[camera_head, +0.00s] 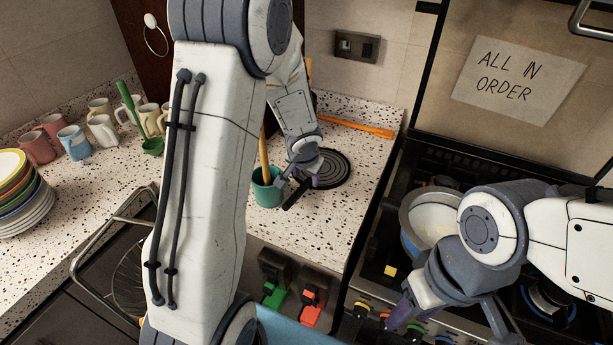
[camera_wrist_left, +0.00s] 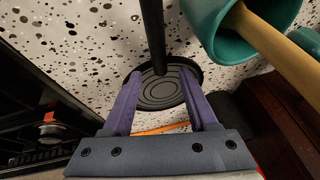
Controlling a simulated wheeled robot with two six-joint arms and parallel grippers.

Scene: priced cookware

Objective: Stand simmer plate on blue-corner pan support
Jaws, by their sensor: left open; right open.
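The simmer plate (camera_head: 336,166) is a dark round disc with rings and a long black handle, lying on the speckled counter left of the stove. My left gripper (camera_head: 299,186) is open just above its handle side. In the left wrist view the plate (camera_wrist_left: 160,92) shows between the two purple fingers (camera_wrist_left: 160,76), with its handle (camera_wrist_left: 152,30) running up the picture; no grip shows. My right gripper (camera_head: 452,322) is open and empty over the stove front. A blue mark shows at a right burner (camera_head: 547,303), but I cannot tell whether it is the blue-corner pan support.
A teal pot (camera_head: 267,190) with a wooden handle stands close left of the left gripper. A pan (camera_head: 430,218) sits on the stove's left side. An orange utensil (camera_head: 355,126) lies behind the plate. Several mugs (camera_head: 103,130) and stacked plates (camera_head: 22,200) stand at left.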

